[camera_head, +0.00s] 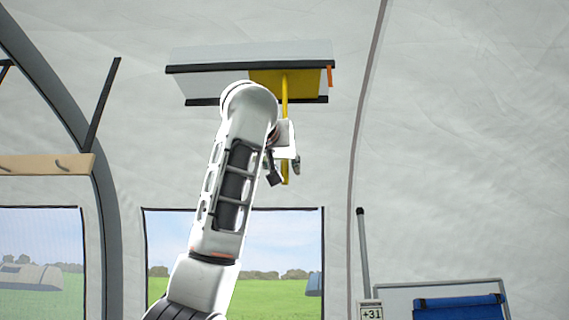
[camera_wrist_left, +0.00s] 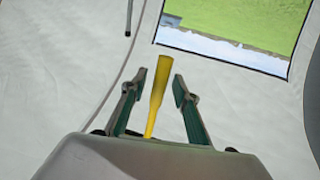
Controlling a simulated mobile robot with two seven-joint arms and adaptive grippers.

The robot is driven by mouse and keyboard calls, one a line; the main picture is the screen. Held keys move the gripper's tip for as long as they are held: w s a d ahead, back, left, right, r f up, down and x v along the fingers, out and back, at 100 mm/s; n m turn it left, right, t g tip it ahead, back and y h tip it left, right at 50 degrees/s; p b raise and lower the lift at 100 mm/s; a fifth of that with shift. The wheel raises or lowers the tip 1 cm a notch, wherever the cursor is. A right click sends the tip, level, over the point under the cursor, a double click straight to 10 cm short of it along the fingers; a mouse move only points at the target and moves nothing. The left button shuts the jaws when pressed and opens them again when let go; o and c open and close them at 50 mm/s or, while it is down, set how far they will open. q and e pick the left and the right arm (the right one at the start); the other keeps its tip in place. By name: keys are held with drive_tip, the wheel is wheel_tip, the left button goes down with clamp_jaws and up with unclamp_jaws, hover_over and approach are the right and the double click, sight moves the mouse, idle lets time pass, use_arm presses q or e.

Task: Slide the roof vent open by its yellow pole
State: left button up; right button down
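The roof vent (camera_head: 215,55) is a pale panel with dark rails up on the tent ceiling. A yellow plate (camera_head: 305,77) sits at its right part, and the yellow pole (camera_head: 285,95) hangs straight down from it. My left gripper (camera_head: 283,172) is raised at the pole's lower part, and my arm hides the vent's lower middle. In the left wrist view, the yellow pole (camera_wrist_left: 160,85) stands between the two fingers of my left gripper (camera_wrist_left: 159,86), with a gap on each side. That gripper is open. My right gripper is not in view.
An orange marker (camera_head: 330,76) is at the vent's right end. A wooden peg rail (camera_head: 45,164) is at the left, and a window (camera_head: 290,240) lies below the vent.

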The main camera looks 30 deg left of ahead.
use_arm(q)
drive_tip(key=shift+w+f, duration=0.1)
drive_tip(key=shift+w, duration=0.15)
clamp_jaws()
drive_tip(key=shift+s+a, duration=0.1)
drive_tip(key=shift+a, duration=0.05)
drive_tip(key=shift+s+a+b, duration=0.15)
drive_tip(key=shift+a+b, duration=0.1)
drive_tip(key=shift+b, duration=0.05)
drive_tip(key=s+a+b, duration=0.2)
drive_tip(key=s+a, duration=0.3)
drive_tip(key=a, duration=0.3)
drive_tip(key=s+a+b, duration=0.2)
drive_tip(key=s+a, duration=0.3)
drive_tip(key=a, duration=0.3)
drive_tip(key=shift+s+a, duration=0.15)
drive_tip(key=shift+a, duration=0.1)
